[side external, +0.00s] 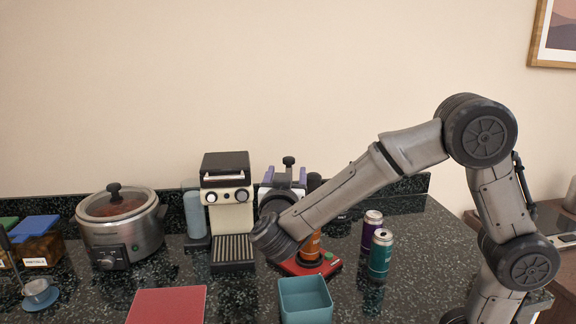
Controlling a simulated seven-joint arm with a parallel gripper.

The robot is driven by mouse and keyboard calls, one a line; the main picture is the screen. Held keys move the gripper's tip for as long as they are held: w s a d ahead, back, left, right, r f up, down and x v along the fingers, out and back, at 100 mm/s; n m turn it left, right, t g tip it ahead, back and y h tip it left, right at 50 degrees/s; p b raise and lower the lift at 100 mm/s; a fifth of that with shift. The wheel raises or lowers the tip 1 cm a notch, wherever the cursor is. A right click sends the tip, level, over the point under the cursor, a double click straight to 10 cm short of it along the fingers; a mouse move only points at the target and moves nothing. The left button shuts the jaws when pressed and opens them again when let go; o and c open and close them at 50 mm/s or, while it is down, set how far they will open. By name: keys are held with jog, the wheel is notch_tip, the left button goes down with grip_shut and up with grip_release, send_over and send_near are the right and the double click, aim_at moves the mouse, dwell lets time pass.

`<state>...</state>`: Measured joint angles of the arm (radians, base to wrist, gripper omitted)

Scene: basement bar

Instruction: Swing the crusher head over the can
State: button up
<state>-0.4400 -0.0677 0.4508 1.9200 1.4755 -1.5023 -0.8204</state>
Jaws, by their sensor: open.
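The crusher's red base (308,267) sits on the dark counter with a small green part on it. An orange can (311,246) stands upright on the base, partly hidden by my wrist. A dark rounded part (314,181), perhaps of the crusher, shows behind my forearm. My gripper (284,184), pale with bluish-purple pads, is open beyond my wrist and above and left of the can. A black knob (289,161) on a short stem shows by its pads. I cannot tell whether they touch it. My arm hides much of the crusher and how its head is turned.
A purple can (372,226) and a teal can (380,254) stand right of the crusher. A teal open bin (304,298) is in front. A coffee machine (229,205) and a slow cooker (121,232) stand left. A red board (166,305) lies at the front.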

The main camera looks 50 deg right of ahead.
aim_at(290, 163)
jog(key=s+f+n+t+y, duration=0.2)
jog(key=s+n+t+y, duration=0.1)
jog(key=s, duration=0.1)
jog(key=x, duration=1.3)
jog(key=shift+w+d+r, duration=0.15)
jog(key=shift+w+r, duration=0.1)
jog(key=shift+r, duration=0.1)
grip_shut()
dwell(0.9)
